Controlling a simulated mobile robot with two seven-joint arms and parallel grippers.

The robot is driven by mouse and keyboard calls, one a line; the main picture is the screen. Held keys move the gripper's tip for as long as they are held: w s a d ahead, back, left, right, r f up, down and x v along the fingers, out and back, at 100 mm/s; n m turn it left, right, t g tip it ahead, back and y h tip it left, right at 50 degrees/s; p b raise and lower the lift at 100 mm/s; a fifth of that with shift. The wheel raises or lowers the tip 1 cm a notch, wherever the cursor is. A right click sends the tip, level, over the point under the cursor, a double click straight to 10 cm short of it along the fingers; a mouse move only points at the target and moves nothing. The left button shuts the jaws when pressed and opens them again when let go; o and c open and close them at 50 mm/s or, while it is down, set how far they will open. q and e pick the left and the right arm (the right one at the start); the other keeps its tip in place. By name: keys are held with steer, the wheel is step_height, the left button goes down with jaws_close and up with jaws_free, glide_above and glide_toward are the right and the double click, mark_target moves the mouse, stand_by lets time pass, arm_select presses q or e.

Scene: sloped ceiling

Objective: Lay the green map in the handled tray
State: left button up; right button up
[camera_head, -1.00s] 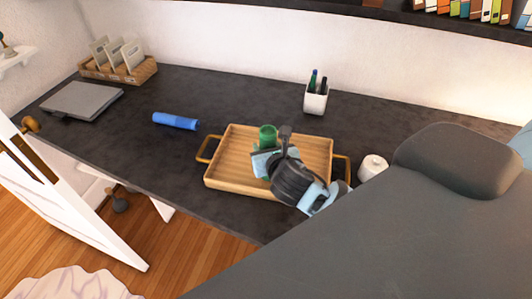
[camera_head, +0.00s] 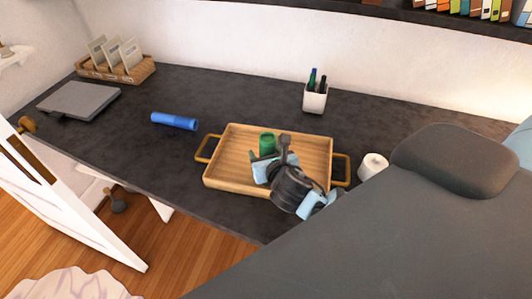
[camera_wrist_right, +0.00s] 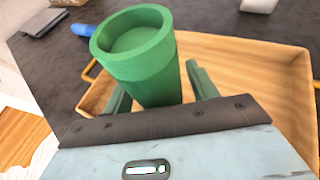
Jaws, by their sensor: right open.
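The green map (camera_head: 266,144) is a rolled green tube inside the wooden handled tray (camera_head: 222,180). In the right wrist view the map (camera_wrist_right: 140,50) stands up between the fingers, with its round end toward the camera; its lower end is hidden by the gripper. My right gripper (camera_head: 263,157) is over the middle of the tray. In the wrist view its fingers (camera_wrist_right: 160,88) are open on either side of the map. I cannot tell whether the map touches the tray floor. The tray's floor (camera_wrist_right: 245,70) is otherwise bare where visible. My left gripper is not in view.
A blue roll (camera_head: 174,121) lies left of the tray on the dark desk (camera_head: 140,152). A white pen cup (camera_head: 315,99) stands behind, and a white round object (camera_head: 373,166) sits by the right handle. A grey laptop (camera_head: 79,99) and a card basket (camera_head: 117,72) are at far left.

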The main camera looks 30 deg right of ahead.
steer(key=shift+s+r, duration=0.15)
steer(key=shift+r, duration=0.05)
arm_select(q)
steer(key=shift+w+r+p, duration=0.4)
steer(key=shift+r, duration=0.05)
arm_select(e)
steer(key=v, duration=1.1)
steer(key=shift+s, duration=0.3)
steer(key=shift+r, duration=0.1)
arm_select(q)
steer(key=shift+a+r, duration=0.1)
arm_select(e)
steer(key=shift+s+a, duration=0.1)
